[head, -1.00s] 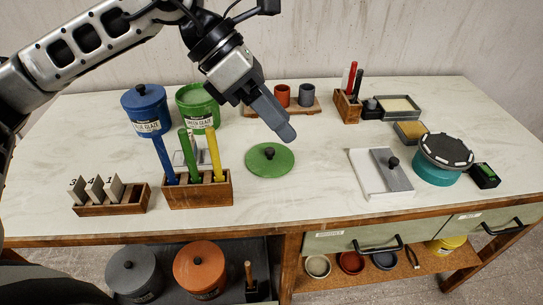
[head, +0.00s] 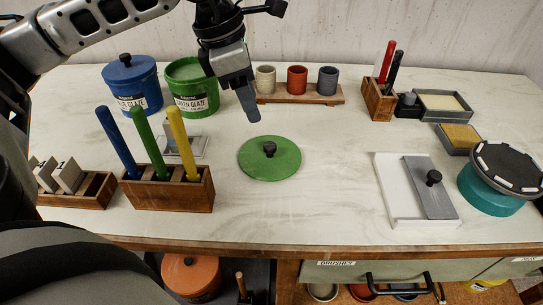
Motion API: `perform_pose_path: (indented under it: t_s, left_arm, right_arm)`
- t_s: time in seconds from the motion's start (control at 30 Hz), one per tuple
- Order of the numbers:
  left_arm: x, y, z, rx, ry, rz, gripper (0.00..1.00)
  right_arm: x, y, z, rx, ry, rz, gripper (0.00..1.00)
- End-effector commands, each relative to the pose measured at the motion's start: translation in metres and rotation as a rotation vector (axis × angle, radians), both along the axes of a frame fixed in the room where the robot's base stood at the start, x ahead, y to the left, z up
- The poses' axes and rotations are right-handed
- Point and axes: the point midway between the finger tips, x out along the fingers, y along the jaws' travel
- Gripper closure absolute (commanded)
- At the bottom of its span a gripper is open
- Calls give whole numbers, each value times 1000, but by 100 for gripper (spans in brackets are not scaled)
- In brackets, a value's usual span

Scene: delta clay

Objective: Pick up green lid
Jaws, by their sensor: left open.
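The green lid (head: 258,168) is a flat round disc with a dark knob (head: 269,149) on top. It lies on the pale table in the middle of the head view. The open green glaze jar (head: 192,88) stands behind it to the left. My left gripper (head: 253,117) points down above and behind the lid, apart from it. It is open and empty, though its fingers overlap in this view. My right gripper is not in view.
A wooden holder (head: 165,190) with blue, green and yellow tools stands left of the lid. A rack (head: 310,98) of three cups is behind. A blue jar (head: 134,84) stands at back left. A white board (head: 396,190) lies right. Table in front of the lid is clear.

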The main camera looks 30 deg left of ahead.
Motion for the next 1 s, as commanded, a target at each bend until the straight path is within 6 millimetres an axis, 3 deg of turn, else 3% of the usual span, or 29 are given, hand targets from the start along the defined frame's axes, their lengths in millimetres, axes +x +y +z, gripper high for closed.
perform_pose_path:
  t_s: [0.1,0.3,0.53,0.8,1.0]
  left_arm:
    - [4,-6,-26,0,5,-2,50]
    - [10,-11,-54,-1,1,-1,50]
    - [14,-14,-70,0,3,-1,50]
    - [23,-20,-106,-1,1,-1,50]
    - [24,-20,-111,-2,0,1,50]
  right_arm:
    - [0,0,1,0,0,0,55]
    - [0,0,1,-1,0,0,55]
    - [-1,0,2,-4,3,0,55]
    - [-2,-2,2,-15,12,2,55]
    - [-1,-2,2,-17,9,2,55]
